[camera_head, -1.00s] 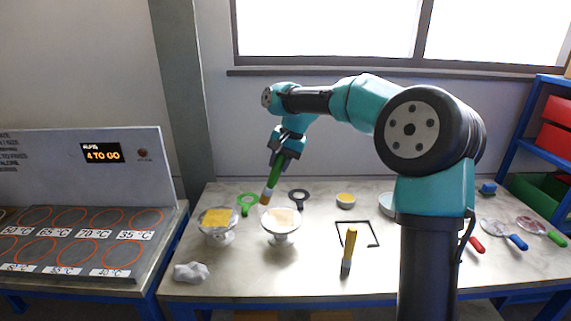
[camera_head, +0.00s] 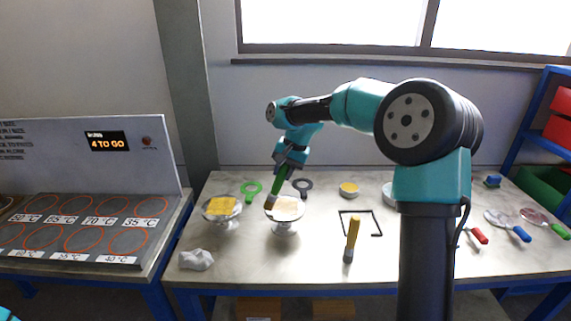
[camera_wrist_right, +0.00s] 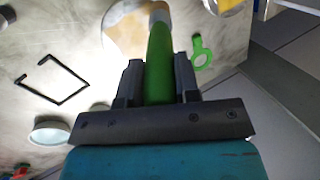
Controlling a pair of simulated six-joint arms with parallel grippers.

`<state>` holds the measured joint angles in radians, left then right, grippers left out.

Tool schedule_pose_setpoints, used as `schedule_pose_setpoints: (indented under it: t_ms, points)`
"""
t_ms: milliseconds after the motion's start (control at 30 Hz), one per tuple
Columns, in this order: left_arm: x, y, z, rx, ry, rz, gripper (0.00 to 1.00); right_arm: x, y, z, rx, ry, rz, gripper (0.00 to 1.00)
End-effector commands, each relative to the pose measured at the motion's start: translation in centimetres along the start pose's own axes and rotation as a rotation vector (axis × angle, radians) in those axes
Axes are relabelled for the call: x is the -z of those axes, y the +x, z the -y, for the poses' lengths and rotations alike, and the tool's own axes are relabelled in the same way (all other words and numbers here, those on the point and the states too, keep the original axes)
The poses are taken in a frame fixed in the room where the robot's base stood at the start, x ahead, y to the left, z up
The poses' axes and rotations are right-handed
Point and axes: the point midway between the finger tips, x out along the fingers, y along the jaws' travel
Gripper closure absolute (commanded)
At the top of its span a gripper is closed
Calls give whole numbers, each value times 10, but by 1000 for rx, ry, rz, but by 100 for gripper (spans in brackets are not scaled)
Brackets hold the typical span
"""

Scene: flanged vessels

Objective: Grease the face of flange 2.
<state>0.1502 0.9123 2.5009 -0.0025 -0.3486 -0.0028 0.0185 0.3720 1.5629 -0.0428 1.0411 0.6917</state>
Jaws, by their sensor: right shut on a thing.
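Two flanged vessels stand on the bench in the head view. The left vessel (camera_head: 222,207) has a bright yellow face. The right vessel (camera_head: 285,228) has a paler tan face (camera_head: 288,209), also seen in the wrist view (camera_wrist_right: 128,28). No number on either is readable. My right gripper (camera_head: 283,170) is shut on a green-handled brush (camera_head: 278,186), which slants down to the left edge of the pale face. In the wrist view the brush (camera_wrist_right: 158,60) overlaps that face; whether its tip touches is unclear.
A yellow-handled brush (camera_head: 352,238) stands to the right, near a black square frame (camera_head: 343,222). Green (camera_head: 252,189) and dark (camera_head: 302,186) ring tools lie behind the vessels. A yellow-filled bowl (camera_head: 348,189) is behind; a crumpled cloth (camera_head: 196,260) lies front left.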

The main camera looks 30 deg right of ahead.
Motion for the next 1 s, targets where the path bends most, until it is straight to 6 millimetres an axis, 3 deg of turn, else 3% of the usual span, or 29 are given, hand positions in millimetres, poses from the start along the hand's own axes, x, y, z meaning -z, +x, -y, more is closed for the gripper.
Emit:
schedule_pose_setpoints:
  t_ms: [100,533,1000]
  points:
    - [0,0,0,0,0,0,39,2,11,-5,0,-2,1,94]
    - [0,0,0,0,0,0,39,8,2,-31,-1,-16,5,94]
    - [0,0,0,0,0,0,39,1,9,-2,2,-1,-2,94]
